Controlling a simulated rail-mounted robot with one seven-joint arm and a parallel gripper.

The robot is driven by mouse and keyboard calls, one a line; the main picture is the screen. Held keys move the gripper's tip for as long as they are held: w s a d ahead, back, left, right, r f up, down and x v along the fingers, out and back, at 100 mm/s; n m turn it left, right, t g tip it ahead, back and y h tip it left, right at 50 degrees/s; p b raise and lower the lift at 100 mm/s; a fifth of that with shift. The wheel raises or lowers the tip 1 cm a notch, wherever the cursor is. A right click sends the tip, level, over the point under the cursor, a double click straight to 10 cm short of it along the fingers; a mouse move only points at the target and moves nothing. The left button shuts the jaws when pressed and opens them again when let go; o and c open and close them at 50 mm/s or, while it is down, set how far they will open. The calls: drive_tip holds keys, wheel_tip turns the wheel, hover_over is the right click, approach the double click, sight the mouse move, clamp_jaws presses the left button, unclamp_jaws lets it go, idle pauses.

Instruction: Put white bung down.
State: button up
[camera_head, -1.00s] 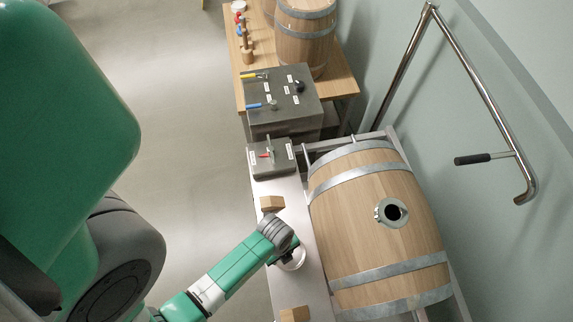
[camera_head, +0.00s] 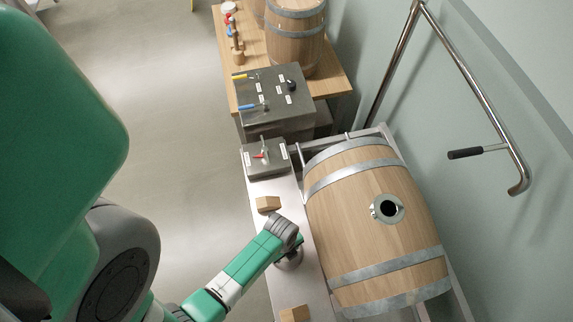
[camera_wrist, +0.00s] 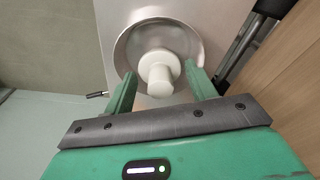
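The white bung (camera_wrist: 159,68) shows in the wrist view as a wide round disc with a narrower round end facing the camera. It is over or in a round steel dish (camera_wrist: 125,50); the exact contact is hard to tell. My gripper (camera_wrist: 162,72) has its two green fingers spread on either side of the bung, with gaps visible between them and it. In the head view my gripper (camera_head: 289,249) is low over the dish (camera_head: 290,264) on the grey bench, and it hides the bung.
A barrel (camera_head: 365,225) with an open round bung hole (camera_head: 388,208) lies right of the bench. Wooden blocks (camera_head: 268,204) (camera_head: 294,313) stand above and below the dish. A small steel box (camera_head: 266,158) with a red lever is farther back. A steel rail (camera_head: 475,85) runs along the wall.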

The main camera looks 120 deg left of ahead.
drive_tip(key=shift+o, duration=0.9)
drive_tip(key=shift+r, duration=0.45)
wheel_tip(320, 180, up, 11)
drive_tip(key=s+p, duration=0.1)
drive_tip(key=shift+a+r, duration=0.15)
drive_tip(key=shift+a, duration=0.2)
